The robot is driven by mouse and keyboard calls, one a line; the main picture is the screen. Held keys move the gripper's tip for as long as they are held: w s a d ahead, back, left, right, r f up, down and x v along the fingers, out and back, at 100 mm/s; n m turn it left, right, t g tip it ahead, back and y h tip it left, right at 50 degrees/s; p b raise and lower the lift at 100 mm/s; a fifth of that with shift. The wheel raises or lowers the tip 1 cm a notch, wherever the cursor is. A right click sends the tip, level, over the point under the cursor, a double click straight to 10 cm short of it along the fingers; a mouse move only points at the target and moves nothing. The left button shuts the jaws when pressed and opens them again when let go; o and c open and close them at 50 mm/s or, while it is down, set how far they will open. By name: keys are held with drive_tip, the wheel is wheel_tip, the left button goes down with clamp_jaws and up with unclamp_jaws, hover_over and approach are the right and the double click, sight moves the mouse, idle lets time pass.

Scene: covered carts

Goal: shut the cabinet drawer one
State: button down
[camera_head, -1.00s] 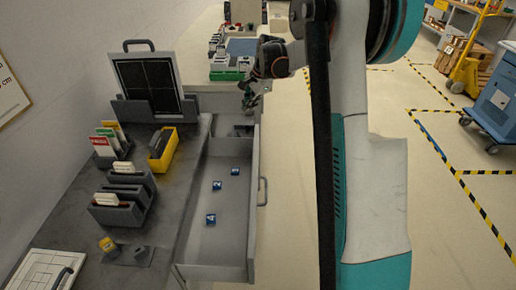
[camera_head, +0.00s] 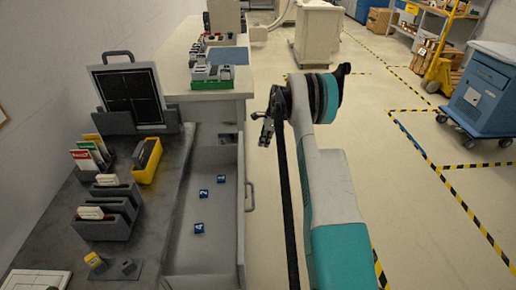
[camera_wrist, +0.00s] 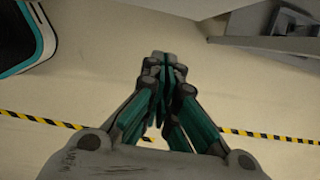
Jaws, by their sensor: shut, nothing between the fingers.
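The cabinet drawer (camera_head: 207,245) is pulled out to the right of the grey worktop in the head view. Its front panel carries a grey bar handle (camera_head: 249,196) on the outer face. Several small blue numbered blocks (camera_head: 203,194) lie on its floor. My gripper (camera_head: 264,132) is shut and empty, off to the right of the drawer's far end and apart from the handle. In the wrist view my gripper (camera_wrist: 161,95) has its fingertips together above the bare floor. Part of a grey cabinet or drawer edge (camera_wrist: 270,45) shows at the top right there.
The worktop holds a black-screened panel (camera_head: 128,95), a yellow bin (camera_head: 146,160) and grey card racks (camera_head: 105,222). A white cabinet (camera_head: 318,35) stands at the back and a blue cart (camera_head: 485,95) at the right.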

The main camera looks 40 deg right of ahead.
drive_tip(key=w+a+f+b, duration=0.3)
drive_tip(key=a+f+b, duration=0.1)
drive_tip(key=f, duration=0.5)
drive_tip(key=shift+w+a, duration=0.25)
drive_tip(key=shift+a, duration=0.35)
drive_tip(key=shift+a, duration=0.1)
